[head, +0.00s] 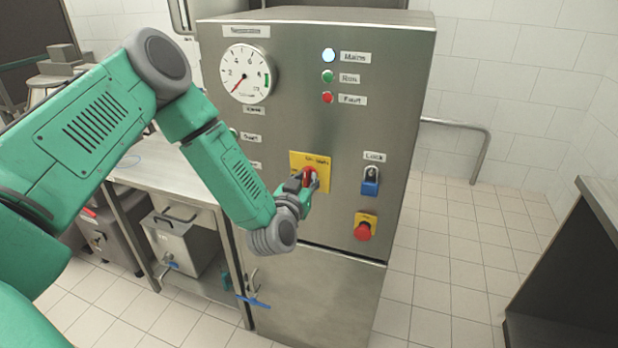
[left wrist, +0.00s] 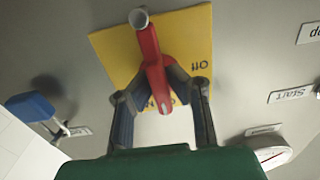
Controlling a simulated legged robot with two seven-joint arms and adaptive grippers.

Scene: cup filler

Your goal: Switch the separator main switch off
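The separator main switch is a red rotary handle (head: 309,175) on a yellow plate (head: 323,164) on the steel cabinet front. In the left wrist view the red handle (left wrist: 151,62) runs nearly along the picture's height, slightly tilted, over the yellow plate (left wrist: 110,45). An upside-down "Off" label is to its right; partly hidden letters, seemingly "ON", lie at its lower end. My left gripper (head: 305,186) is at the switch. In the wrist view its two fingers (left wrist: 161,84) straddle the handle and appear closed against both sides. My right gripper is not in view.
The Mains lamp (head: 329,55) is lit bluish white. A blue padlock (head: 370,184) and a red emergency button (head: 363,230) sit right of the switch. A gauge (head: 245,74) is at upper left. A steel table (head: 165,172) stands left; a dark counter (head: 575,270) stands right.

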